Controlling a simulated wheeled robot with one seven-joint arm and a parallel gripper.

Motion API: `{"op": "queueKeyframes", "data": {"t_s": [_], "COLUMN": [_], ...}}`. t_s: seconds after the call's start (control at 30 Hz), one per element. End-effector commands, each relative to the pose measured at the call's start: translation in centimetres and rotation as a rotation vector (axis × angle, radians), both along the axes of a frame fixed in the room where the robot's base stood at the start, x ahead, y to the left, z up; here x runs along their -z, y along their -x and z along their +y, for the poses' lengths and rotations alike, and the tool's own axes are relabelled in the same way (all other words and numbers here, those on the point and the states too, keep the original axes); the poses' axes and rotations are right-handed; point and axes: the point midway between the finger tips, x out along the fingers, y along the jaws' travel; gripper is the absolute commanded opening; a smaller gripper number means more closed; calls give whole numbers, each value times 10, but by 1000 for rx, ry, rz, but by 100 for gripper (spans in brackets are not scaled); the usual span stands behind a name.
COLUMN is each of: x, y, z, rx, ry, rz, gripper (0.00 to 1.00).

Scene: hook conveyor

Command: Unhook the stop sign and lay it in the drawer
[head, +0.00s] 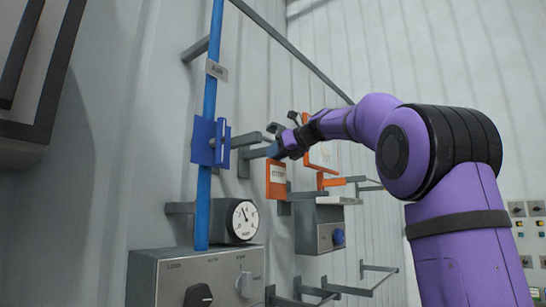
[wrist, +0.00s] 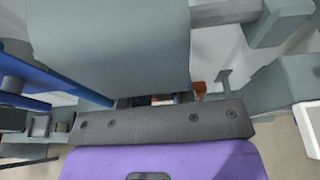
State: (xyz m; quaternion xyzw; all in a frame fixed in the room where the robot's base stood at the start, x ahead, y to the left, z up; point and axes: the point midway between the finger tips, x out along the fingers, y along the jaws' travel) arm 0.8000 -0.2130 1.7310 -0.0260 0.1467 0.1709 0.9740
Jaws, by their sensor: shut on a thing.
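An orange sign (head: 277,180) with a pale lettered panel hangs near the wall in the head view. It looks to be the stop sign, though its lettering is too small to read surely. My gripper (head: 274,150) is just above it, shut, among grey hook arms. The sign's top edge meets the fingers; the exact grip is hidden. In the wrist view a broad grey block (wrist: 110,45) fills the upper middle and hides what lies beyond, with only a small orange-brown patch (wrist: 199,87) showing. I cannot make out a drawer.
A blue pipe (head: 207,110) with a blue valve block (head: 209,142) stands left of my gripper. Below are a gauge (head: 243,220), a grey control box (head: 190,280) and a smaller knobbed box (head: 320,230). Another orange-edged piece (head: 320,158) is right of my gripper.

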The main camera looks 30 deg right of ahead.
Motion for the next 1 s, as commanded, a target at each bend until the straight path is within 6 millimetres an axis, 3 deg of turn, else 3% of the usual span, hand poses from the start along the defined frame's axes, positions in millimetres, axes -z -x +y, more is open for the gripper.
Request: {"op": "queueKeyframes", "data": {"t_s": [1.0], "x": [-1], "y": [57], "z": [-20], "rx": [0], "ry": [0], "rz": [-1], "gripper": [0]}}
